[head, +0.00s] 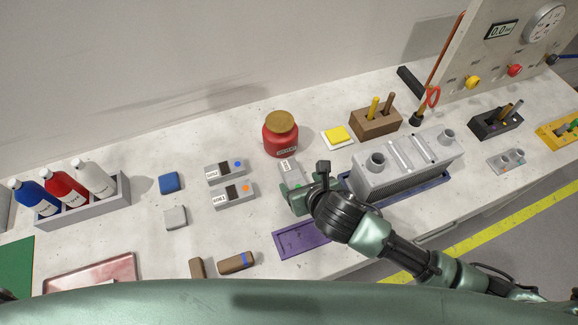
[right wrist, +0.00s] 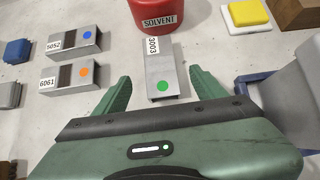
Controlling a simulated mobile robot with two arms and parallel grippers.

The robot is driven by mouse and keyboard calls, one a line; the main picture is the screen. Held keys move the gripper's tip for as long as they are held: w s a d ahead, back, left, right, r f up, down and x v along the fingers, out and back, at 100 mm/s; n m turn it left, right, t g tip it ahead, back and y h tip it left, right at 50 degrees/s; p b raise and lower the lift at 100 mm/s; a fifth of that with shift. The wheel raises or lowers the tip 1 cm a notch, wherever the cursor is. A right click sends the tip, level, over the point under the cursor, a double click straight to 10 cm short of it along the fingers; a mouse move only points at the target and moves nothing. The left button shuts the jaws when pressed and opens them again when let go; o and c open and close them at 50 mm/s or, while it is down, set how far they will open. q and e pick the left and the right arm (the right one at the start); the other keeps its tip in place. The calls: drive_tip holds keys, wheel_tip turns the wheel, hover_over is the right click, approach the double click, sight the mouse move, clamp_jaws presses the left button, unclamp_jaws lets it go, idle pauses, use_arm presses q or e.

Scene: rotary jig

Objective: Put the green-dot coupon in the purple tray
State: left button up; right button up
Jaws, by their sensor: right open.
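The green-dot coupon (right wrist: 160,68) is a grey metal block with a white label reading 3003. It lies on the bench in front of the red solvent jar; in the head view (head: 288,168) its near end is partly hidden by my right gripper. My right gripper (right wrist: 160,80) is open, with one finger on each side of the coupon's near end and gaps showing. It also shows in the head view (head: 301,190). The purple tray (head: 300,240) lies flat on the bench, nearer than the gripper, and looks empty. My left gripper is not in view.
Orange-dot (head: 233,195) and blue-dot (head: 226,171) coupons lie left of the gripper. The red solvent jar (head: 280,136) stands just behind the coupon. A grey finned fixture (head: 408,165) in a blue frame stands close on the right. Brown blocks (head: 237,262) lie left of the tray.

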sight(293, 176)
drive_tip(key=shift+w+f, duration=0.1)
drive_tip(key=shift+f, duration=0.15)
drive_tip(key=x, duration=0.2)
drive_tip(key=p+x, duration=0.1)
drive_tip(key=x, duration=0.2)
drive_tip(key=shift+w+a+r, duration=0.1)
drive_tip(key=shift+w+a, duration=0.05)
drive_tip(key=shift+w, duration=0.2)
drive_tip(key=shift+c, duration=0.6)
clamp_jaws()
